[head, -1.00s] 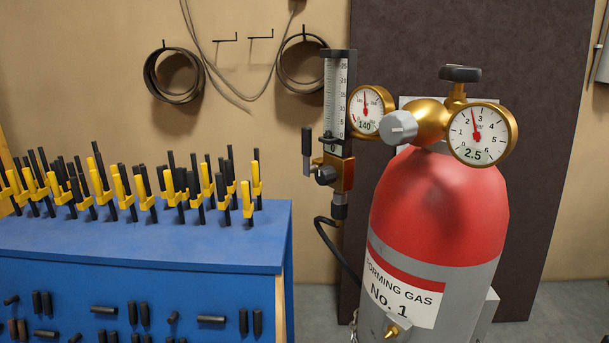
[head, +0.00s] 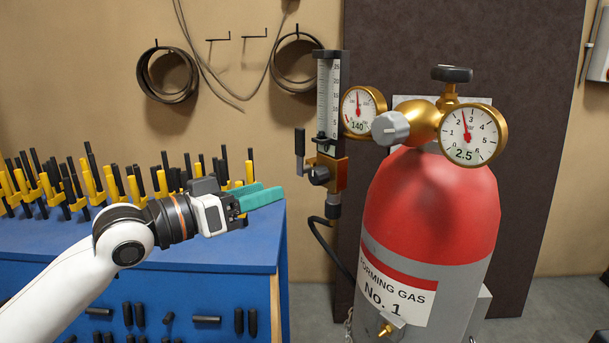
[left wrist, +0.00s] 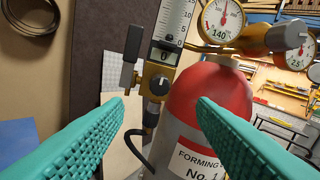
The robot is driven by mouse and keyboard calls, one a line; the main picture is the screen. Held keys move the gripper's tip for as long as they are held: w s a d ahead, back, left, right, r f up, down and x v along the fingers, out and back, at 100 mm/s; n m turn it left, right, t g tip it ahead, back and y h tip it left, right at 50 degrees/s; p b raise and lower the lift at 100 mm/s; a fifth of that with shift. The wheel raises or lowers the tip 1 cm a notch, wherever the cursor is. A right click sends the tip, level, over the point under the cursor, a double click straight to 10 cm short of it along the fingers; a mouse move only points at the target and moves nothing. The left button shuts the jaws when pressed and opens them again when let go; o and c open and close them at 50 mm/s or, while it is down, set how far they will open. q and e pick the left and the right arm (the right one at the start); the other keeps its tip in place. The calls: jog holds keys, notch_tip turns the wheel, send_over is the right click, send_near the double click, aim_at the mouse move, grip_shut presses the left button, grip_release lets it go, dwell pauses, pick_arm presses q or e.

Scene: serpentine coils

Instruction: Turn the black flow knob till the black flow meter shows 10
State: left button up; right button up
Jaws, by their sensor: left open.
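The black flow knob (head: 319,175) sits low on the brass block under the flow meter (head: 329,95). The meter is a clear scaled tube in a black frame, and its dark float appears to sit at the bottom, near 0. In the left wrist view the knob (left wrist: 159,84) shows between my fingers, farther off, with the meter (left wrist: 172,25) above it. My left gripper (head: 262,196), with teal fingers, is open and empty, to the left of the knob and apart from it. A black lever (head: 299,142) stands upright just left of the knob. My right gripper is not in view.
The red and grey gas cylinder (head: 432,215) stands right of the meter, with a grey regulator knob (head: 390,128) and two round gauges reading 140 and 2.5. A blue bench (head: 200,250) with yellow-black clamps lies below my left arm. A black hose (head: 330,240) hangs under the meter.

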aim_at(313, 177)
pick_arm(q)
jog(key=p+x, duration=0.3)
jog(key=x, duration=0.6)
jog(key=shift+w+d+r, duration=0.15)
jog(key=shift+w+d, duration=0.55)
jog(key=shift+d, duration=0.05)
jog(key=shift+c, duration=0.5)
jog(key=c, duration=0.9)
